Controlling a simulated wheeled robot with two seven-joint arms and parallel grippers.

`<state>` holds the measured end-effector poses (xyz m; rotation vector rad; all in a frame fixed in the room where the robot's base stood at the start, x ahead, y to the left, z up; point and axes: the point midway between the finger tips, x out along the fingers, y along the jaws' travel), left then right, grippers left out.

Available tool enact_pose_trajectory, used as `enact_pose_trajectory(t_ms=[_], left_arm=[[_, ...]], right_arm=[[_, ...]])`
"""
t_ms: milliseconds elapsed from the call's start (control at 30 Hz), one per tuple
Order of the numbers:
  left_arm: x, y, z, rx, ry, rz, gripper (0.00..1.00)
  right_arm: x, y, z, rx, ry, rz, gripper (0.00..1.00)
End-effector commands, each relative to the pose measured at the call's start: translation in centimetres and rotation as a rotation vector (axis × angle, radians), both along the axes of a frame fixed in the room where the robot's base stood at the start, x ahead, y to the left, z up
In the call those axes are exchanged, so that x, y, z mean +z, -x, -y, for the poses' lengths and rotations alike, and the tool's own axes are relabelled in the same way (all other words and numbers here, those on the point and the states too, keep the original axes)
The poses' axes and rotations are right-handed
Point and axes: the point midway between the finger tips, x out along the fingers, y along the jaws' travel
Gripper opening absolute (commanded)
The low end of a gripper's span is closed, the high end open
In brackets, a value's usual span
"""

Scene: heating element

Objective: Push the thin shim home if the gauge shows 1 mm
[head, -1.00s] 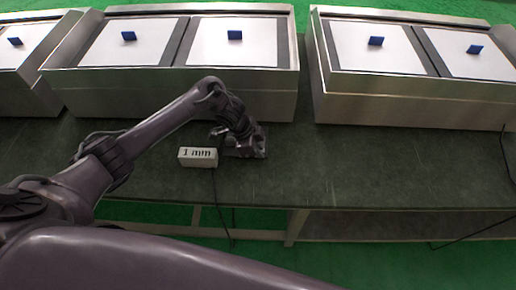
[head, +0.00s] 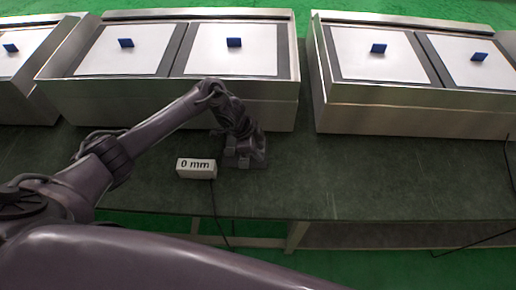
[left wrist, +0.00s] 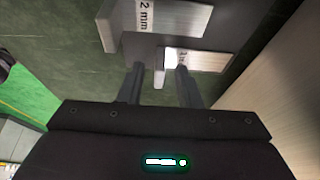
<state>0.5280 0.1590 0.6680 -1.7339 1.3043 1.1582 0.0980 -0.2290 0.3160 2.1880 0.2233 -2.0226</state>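The gauge (head: 196,168) is a small white box on the bench, reading "0 mm" in the head view. My left gripper (head: 245,156) is low over the bench just right of it, by a grey metal block that it partly hides. In the left wrist view a wide pale shim (left wrist: 172,17) marked "2 mm" lies in a grey holder (left wrist: 110,30). A narrower pale shim (left wrist: 198,60), its marking partly hidden and starting with "1", lies nearer the fingers. My left fingers (left wrist: 160,88) stand apart, with a small pale tab between them. My right gripper is out of view.
Steel heating units (head: 190,95) with white plates and blue tabs stand along the back of the bench. The dark bench top (head: 350,180) is clear to the right. A cable (head: 217,205) runs from the gauge over the front edge.

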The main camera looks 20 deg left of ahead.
Motion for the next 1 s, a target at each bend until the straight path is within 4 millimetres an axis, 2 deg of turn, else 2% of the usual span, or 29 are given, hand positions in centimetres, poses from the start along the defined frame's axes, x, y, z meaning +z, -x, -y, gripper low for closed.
enact_pose_trajectory(t_ms=[233, 500, 1000], left_arm=[[3.2, 0.2, -1.4, 0.000, -0.001, 0.004, 0.31], [6.6, 0.7, -2.7, 0.001, -0.001, 0.003, 0.31], [7.2, 0.8, -2.9, 0.002, 0.000, 0.001, 0.31]], right_arm=[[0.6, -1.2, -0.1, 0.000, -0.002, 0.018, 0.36], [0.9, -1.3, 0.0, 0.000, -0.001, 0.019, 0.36], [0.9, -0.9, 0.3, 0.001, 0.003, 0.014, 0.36]])
